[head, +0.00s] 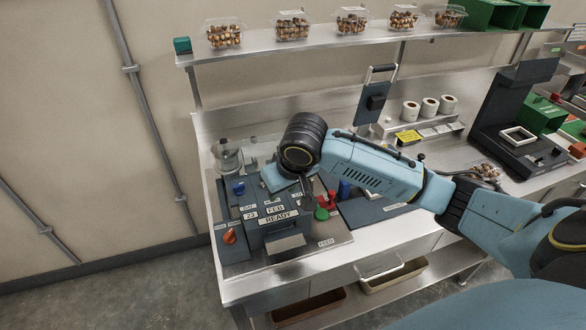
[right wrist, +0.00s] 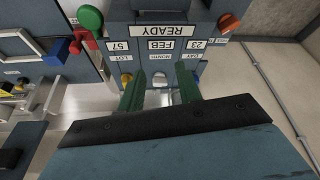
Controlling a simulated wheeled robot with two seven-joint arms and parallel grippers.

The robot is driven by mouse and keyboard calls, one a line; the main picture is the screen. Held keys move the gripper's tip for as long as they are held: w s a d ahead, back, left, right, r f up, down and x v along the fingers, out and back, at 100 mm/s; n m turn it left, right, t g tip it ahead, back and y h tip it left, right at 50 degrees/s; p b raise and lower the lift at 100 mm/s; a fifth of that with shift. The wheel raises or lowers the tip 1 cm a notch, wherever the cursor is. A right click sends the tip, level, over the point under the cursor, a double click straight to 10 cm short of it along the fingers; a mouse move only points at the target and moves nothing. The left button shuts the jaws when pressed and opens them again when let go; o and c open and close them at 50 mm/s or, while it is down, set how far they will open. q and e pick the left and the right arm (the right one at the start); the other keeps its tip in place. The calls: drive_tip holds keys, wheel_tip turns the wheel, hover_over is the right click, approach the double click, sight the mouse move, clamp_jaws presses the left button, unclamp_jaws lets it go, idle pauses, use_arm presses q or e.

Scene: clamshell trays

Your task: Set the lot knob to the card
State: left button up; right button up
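The dark date coder (head: 262,234) reads READY, with day 23 and month FEB. In the right wrist view it shows upside down, and its lot window (right wrist: 121,47) reads 57. The yellow lot knob (right wrist: 127,78) is partly hidden by the left-hand green finger. My right gripper (right wrist: 161,76) is open, with a silver knob (right wrist: 160,80) between its fingers; I cannot tell if they touch it. The blue day knob (right wrist: 200,67) is just outside the right-hand finger. In the head view, my right wrist hides the lot knob. A yellow card (head: 408,137) lies on the rack; its text is too small. My left gripper is not in view.
A green button (head: 321,213) and a red knob (head: 230,236) flank the coder. Clamshells of nuts (head: 292,27) line the upper shelf. White label rolls (head: 430,106) and a dark scale (head: 515,140) stand to the right. A dark panel (head: 372,103) stands behind my arm.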

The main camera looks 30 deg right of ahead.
drive_tip(key=w+d+r+m+h, duration=0.1)
drive_tip(key=w+d+r+m, duration=0.25)
drive_tip(key=d+r, duration=0.35)
drive_tip(key=shift+n, duration=0.35)
drive_tip(key=x, duration=1.4)
drive_tip(key=shift+w+d, duration=0.25)
drive_tip(key=shift+d, duration=0.1)
drive_tip(key=shift+c, duration=0.2)
clamp_jaws()
